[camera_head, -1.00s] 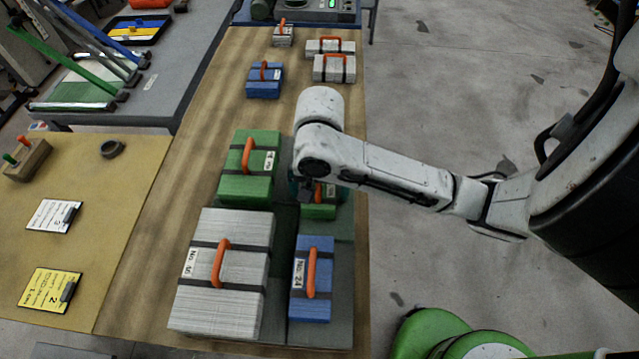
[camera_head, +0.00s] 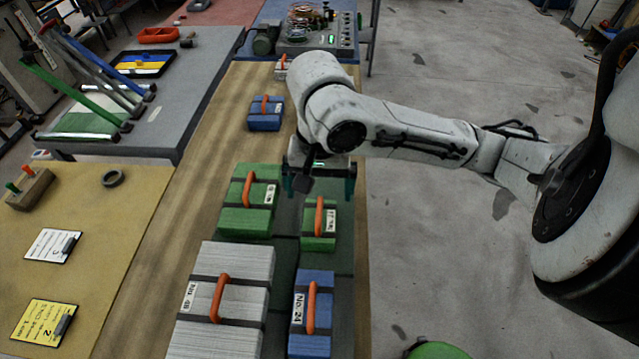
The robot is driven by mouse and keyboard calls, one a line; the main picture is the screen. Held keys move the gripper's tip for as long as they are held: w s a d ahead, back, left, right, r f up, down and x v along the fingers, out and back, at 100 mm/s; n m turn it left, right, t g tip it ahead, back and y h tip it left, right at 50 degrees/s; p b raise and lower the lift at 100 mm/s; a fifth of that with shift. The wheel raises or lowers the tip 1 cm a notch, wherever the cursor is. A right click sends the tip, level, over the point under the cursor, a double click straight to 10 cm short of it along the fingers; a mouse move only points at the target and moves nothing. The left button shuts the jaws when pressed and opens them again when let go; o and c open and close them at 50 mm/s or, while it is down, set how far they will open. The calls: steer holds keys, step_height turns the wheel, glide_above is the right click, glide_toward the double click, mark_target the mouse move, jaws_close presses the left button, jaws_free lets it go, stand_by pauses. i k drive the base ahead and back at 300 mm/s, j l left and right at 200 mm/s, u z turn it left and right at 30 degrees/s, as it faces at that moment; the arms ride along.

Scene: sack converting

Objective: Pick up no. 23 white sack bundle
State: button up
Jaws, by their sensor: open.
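My gripper (camera_head: 319,183) points down with its teal fingers apart and empty, above the mat just behind the small green bundle. No label reading 23 can be made out. A small white bundle (camera_head: 281,69) with an orange handle stands at the back of the table, partly behind my arm. Two more white bundles seen earlier at the back right are hidden by my arm now. A large white bundle (camera_head: 245,270) stands at the front left; its label shows a number that I cannot read surely.
Blue bundle No. 24 (camera_head: 318,335), a small green bundle (camera_head: 318,228) and a larger green bundle (camera_head: 247,200) stand at the front. A blue bundle (camera_head: 265,114) stands farther back. Bare wooden table (camera_head: 225,135) lies along the left.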

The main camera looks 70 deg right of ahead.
mark_target(281, 72)
steer(key=z, duration=1.3)
